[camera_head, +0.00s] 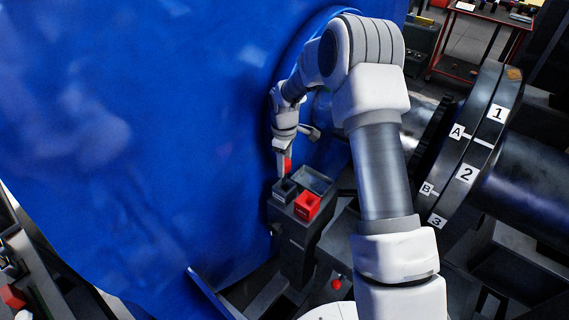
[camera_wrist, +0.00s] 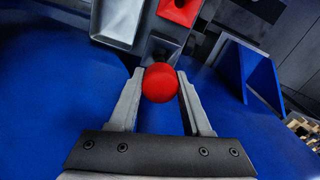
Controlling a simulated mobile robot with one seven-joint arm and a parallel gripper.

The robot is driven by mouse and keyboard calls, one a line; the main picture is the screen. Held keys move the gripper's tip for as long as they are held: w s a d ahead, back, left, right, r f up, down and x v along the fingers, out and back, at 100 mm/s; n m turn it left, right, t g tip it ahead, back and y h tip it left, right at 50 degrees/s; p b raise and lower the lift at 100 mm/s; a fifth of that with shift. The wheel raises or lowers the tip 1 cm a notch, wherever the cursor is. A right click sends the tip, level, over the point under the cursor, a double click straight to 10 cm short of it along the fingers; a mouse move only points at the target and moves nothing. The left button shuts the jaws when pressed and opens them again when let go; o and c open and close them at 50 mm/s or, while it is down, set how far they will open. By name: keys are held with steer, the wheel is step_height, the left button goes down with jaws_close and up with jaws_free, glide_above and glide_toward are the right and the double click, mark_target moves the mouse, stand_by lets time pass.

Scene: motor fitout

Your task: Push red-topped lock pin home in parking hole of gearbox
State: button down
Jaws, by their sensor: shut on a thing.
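The red-topped lock pin shows as a round red head (camera_wrist: 160,82) between the two fingers of my gripper (camera_wrist: 159,95) in the wrist view. My gripper is shut on it. In the head view, a bit of the pin's red (camera_head: 288,164) shows at the fingertips of my gripper (camera_head: 283,168), just above a dark square socket (camera_head: 285,188). The same dark socket shows in the wrist view (camera_wrist: 158,48), directly beyond the red head. The pin's shank is hidden, and I cannot tell whether its tip is in a hole. I cannot pick out the gearbox's parking hole for certain.
A red square socket (camera_head: 307,206) sits beside the dark one, and an open grey tray (camera_head: 314,180) lies behind. A small red knob (camera_head: 337,284) is lower down. A large blue sheet (camera_head: 130,130) fills the left. A numbered dark flange (camera_head: 470,155) stands at right.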

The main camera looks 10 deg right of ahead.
steer(key=shift+f+b, duration=1.85)
steer(key=shift+f, duration=0.85)
steer(key=shift+c, duration=1.4)
jaws_free()
step_height(320, 180, up, 17)
steer(key=shift+r+p, duration=0.2)
steer(key=shift+p, duration=0.25)
steer(key=shift+a, duration=0.1)
steer(key=s+a+b, duration=0.2)
steer(key=s+a, duration=0.6)
steer(key=shift+s+a, duration=0.15)
steer(key=shift+s, duration=0.1)
